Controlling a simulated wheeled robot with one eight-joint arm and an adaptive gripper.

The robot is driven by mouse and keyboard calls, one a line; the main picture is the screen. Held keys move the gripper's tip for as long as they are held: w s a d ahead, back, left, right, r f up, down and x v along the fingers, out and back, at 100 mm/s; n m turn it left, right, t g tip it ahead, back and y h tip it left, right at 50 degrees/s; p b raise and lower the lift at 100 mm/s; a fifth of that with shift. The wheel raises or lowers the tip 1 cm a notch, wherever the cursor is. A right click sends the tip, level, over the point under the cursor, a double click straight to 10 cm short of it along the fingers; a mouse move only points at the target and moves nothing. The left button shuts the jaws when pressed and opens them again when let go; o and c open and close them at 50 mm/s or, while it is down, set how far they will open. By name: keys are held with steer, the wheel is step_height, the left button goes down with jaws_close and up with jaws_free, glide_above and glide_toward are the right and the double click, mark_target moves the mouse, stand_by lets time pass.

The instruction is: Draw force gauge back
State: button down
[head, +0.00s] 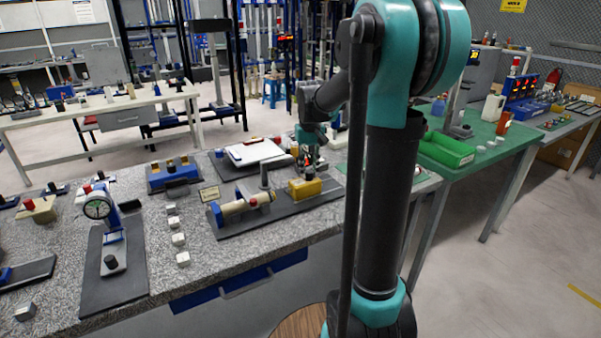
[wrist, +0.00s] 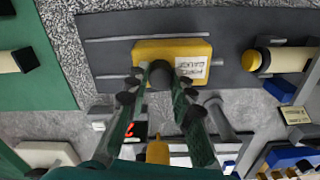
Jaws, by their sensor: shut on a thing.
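The force gauge is a yellow block (head: 304,188) on a dark base plate (head: 240,231) on the granite bench. In the wrist view the yellow force gauge (wrist: 150,47) carries a white label reading "FORCE GAUGE" and sits between two light rails on the plate. My gripper (wrist: 161,74) is shut on the gauge's dark upright knob, at the block's edge nearest my wrist. In the head view my gripper (head: 308,172) comes down on the gauge from above. A cream cylinder with a yellow end (head: 246,203) lies on the same plate, apart from the gauge.
A dark post (head: 264,175) stands close to my gripper. A green table (head: 490,150) is to the right.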

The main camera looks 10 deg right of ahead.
steer(key=shift+w+d, duration=0.25)
steer(key=shift+d, duration=0.4)
steer(key=c, duration=1.3)
jaws_free()
steer(key=shift+d, duration=0.1)
step_height(320, 180, up, 12)
